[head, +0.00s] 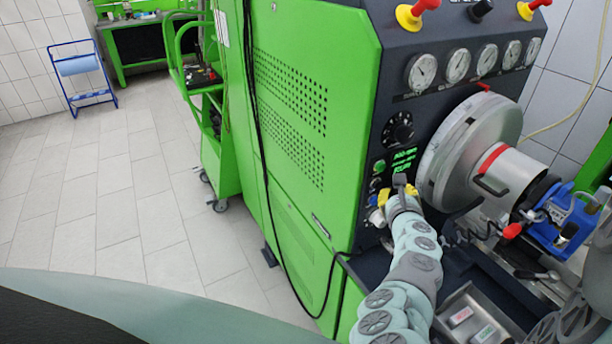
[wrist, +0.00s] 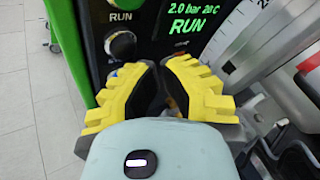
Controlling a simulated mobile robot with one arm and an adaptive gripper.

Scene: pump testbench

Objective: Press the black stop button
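The black button (wrist: 122,45) is a round dark knob-like cap in a pale ring on the control panel, just under a RUN label, at the upper left of the wrist view. In the head view it is small and close to my gripper, hard to make out. My gripper (head: 392,190) is at the lower part of the panel. In the wrist view my gripper (wrist: 157,68) has yellow-backed fingers whose dark tips come together, with nothing seen between them. The tips lie right of and below the black button in the picture; I cannot tell whether they touch the panel.
A green button (head: 379,166) sits beside the lit green display (head: 404,162), which reads RUN. A dial (head: 399,128) is above. The large metal drum (head: 468,150) stands close on the right. The green cabinet (head: 290,120) is left, and open tiled floor lies beyond.

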